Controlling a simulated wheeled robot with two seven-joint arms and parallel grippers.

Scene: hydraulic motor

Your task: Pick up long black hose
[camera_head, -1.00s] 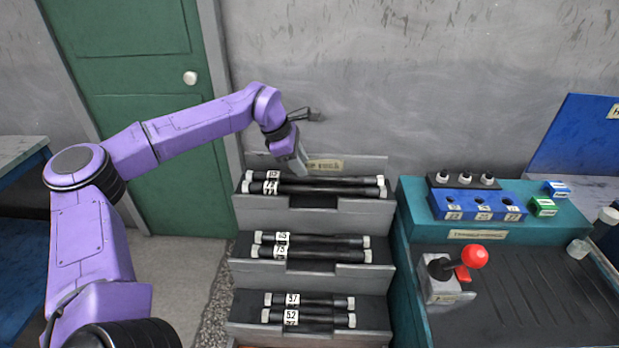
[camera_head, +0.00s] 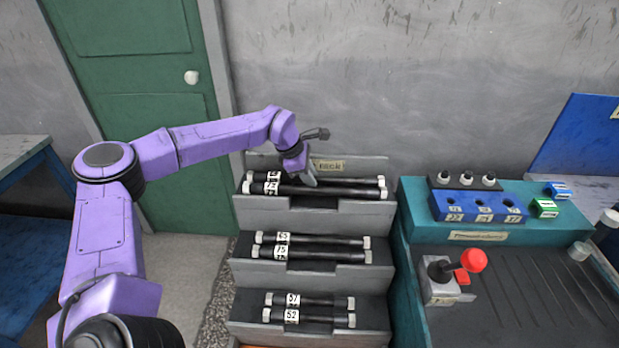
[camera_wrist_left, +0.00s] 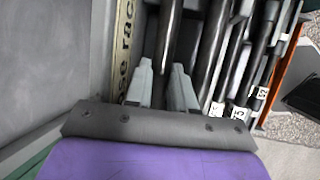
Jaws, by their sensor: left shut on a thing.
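Two long black hoses with pale end fittings and white number tags lie on the top step of the grey rack (camera_head: 330,209). The front long hose (camera_head: 340,191) lies nearer me. The rear long hose (camera_head: 350,181) lies closer to the wall. My left gripper (camera_head: 310,180) reaches down onto the top step from behind. In the left wrist view, a long black hose (camera_wrist_left: 168,35) runs between its two pale fingers (camera_wrist_left: 164,82), and the gripper is shut on it. It appears to be the rear one. My right gripper is not in view.
Shorter black hoses lie on the middle step (camera_head: 320,249) and the lower step (camera_head: 320,309). A teal workbench (camera_head: 408,236) with a red-knobbed lever (camera_head: 473,261) stands close on the right. The wall is right behind the rack.

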